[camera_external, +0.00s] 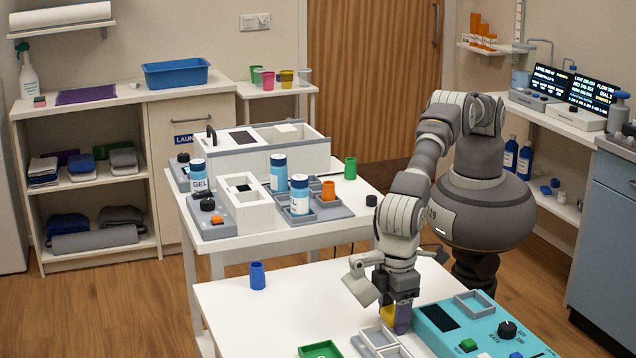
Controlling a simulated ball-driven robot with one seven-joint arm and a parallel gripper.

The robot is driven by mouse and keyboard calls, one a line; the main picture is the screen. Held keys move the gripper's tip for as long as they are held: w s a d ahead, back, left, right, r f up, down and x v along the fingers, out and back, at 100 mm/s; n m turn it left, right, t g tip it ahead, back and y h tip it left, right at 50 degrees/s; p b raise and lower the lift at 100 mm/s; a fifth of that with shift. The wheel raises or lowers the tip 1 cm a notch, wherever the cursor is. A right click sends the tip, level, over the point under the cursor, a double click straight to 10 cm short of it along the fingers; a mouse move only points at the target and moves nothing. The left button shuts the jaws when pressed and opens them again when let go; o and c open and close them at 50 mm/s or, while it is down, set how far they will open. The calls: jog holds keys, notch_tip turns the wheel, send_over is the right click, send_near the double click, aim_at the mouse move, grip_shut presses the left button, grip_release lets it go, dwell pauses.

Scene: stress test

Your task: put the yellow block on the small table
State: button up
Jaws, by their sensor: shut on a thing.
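The yellow block (387,314) shows in part low in my gripper, beside a purple piece (403,318). My gripper (395,312) points down and is shut on the yellow block, over the front white table (310,295). Whether the block touches the tabletop or hangs just above it, I cannot tell. The fingers hide much of it. A small white table (243,89) with coloured cups on it stands at the back, beside the cabinet. Which table is the task's small one is not marked.
A teal device (440,345) with a black knob is close right of my gripper. Grey trays (378,340) and a green tray (319,350) lie at the front. A blue cup (257,275) stands at the front table's left. The middle table (300,233) is crowded with bottles and devices.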

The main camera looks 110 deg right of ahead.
jog(key=o, duration=1)
notch_tip(320, 180, up, 12)
jog(key=p, duration=0.4)
jog(key=shift+r, duration=0.15)
